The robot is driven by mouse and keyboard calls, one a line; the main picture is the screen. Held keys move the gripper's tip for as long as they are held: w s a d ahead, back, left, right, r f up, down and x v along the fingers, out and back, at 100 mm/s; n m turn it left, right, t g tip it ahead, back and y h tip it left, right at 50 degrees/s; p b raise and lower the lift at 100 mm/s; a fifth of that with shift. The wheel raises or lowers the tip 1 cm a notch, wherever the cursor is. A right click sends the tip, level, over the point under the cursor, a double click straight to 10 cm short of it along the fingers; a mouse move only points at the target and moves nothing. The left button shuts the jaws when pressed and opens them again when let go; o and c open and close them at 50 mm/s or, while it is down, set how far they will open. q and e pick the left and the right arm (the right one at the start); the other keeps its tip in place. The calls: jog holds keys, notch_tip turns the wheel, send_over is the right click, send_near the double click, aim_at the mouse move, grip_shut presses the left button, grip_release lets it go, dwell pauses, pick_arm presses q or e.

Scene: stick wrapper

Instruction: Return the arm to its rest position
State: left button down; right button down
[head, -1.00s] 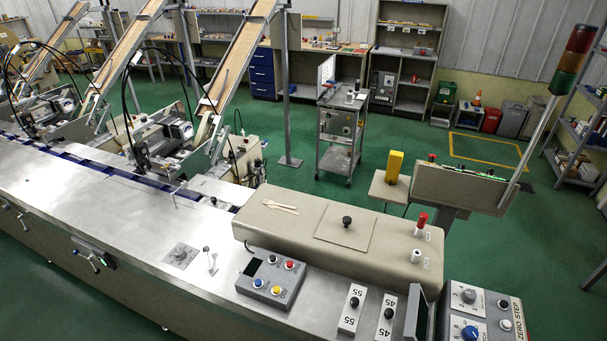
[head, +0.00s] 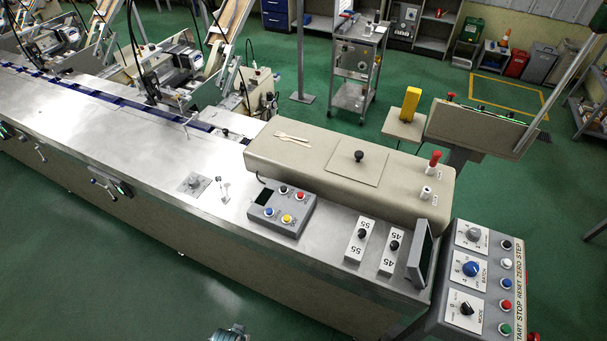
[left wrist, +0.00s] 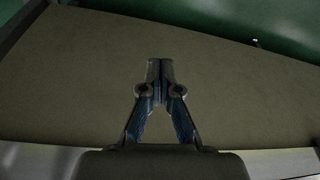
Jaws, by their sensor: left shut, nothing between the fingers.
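My left gripper (left wrist: 160,68) is in the left wrist view, its two fingertips pressed together with nothing between them. It is in front of a plain brownish panel (left wrist: 75,75) and does not visibly touch anything. In the head view only a small metallic piece shows at the bottom edge, and I cannot tell which part of me it is. My right gripper is in neither view.
The long steel-topped machine (head: 130,130) crosses the head view. On it are a beige cover (head: 310,165) with wooden sticks (head: 292,138) and a button box (head: 282,208). A control panel (head: 475,285) stands at right. Green floor (head: 90,265) in front is clear.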

pick_arm(q)
jog(key=s+f+g+b, duration=0.1)
jog(key=s+f, duration=0.2)
jog(key=f, duration=0.7)
jog(key=s+f, duration=0.2)
jog(key=f, duration=0.7)
jog(key=s+a+f, duration=0.1)
jog(key=s+f, duration=0.6)
jog(key=s, duration=0.1)
jog(key=s+a+f+g+b, duration=0.1)
jog(key=s+a+f, duration=0.1)
jog(key=s+f, duration=0.5)
jog(key=shift+s+a+b, duration=0.25)
jog(key=shift+s+b, duration=0.05)
jog(key=shift+s, duration=0.2)
